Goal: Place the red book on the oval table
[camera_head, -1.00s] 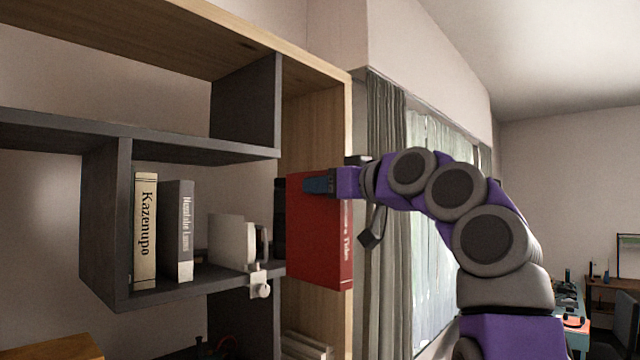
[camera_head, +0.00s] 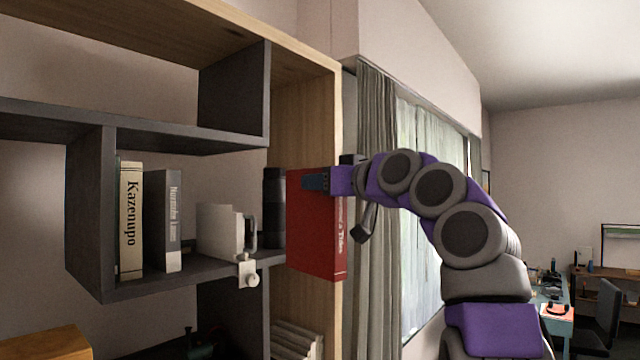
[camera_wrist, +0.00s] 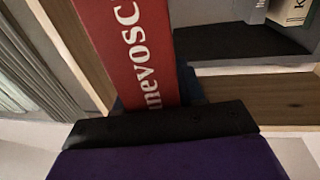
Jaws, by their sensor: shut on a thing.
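The red book (camera_head: 316,235) hangs upright in my gripper (camera_head: 318,181), in front of the wooden end panel of the shelf unit. My gripper is shut on the upper part of the book. In the wrist view the red book (camera_wrist: 130,45) fills the upper middle, with white lettering on its spine, and its lower end disappears behind the dark gripper body (camera_wrist: 160,122). No oval table can be made out in these frames.
The dark shelf holds a cream book (camera_head: 131,220), a grey book (camera_head: 163,222), white items (camera_head: 222,231) and a dark cylinder (camera_head: 274,208). Curtains (camera_head: 376,200) hang right of the shelf. A desk (camera_head: 558,310) and chair (camera_head: 600,318) stand at far right.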

